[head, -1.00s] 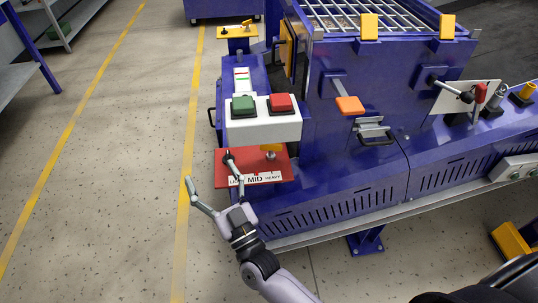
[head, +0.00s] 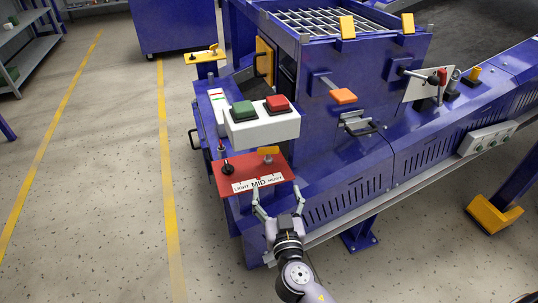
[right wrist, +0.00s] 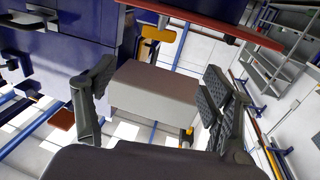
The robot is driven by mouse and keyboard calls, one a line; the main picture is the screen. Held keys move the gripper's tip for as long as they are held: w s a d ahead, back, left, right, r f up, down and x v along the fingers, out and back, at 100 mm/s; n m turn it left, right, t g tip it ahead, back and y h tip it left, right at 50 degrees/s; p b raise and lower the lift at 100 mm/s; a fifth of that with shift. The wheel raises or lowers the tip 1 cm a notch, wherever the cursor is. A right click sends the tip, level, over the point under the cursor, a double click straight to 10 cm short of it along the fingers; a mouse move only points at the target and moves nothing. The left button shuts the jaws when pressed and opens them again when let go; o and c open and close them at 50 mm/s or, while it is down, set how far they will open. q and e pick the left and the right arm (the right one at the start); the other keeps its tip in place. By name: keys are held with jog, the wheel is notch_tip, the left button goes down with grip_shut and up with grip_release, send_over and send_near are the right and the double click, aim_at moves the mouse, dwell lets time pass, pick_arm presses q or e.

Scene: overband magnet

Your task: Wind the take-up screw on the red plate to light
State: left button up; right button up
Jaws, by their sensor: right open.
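The red plate (head: 247,174) juts from the near left end of the blue machine. Its front label strip (head: 258,183) reads LIGHT, MID and HEAVY. In the right wrist view, a yellow handle (right wrist: 157,34) shows beyond the open fingers (right wrist: 158,76), near a red edge (right wrist: 205,22). My left gripper is out of view.
A white box with a green button (head: 243,110) and a red button (head: 277,103) overhangs the back of the plate. An orange-tipped lever (head: 343,96) sticks out to the right. The floor left of the machine is clear.

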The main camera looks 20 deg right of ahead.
aim_at(268, 151)
jog(key=w+d, duration=0.1)
jog(key=w, duration=0.4)
jog(key=w+d, duration=0.1)
jog(key=w, duration=0.4)
jog(key=w+d, duration=0.1)
jog(key=w, duration=0.5)
jog(key=shift+p, duration=0.35)
jog(key=shift+w, duration=0.5)
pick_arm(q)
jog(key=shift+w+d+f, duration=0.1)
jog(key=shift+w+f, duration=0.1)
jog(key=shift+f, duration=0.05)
pick_arm(e)
jog(key=shift+w, duration=0.1)
jog(key=shift+c, duration=0.4)
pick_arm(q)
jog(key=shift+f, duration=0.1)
pick_arm(e)
jog(key=c, duration=1.1)
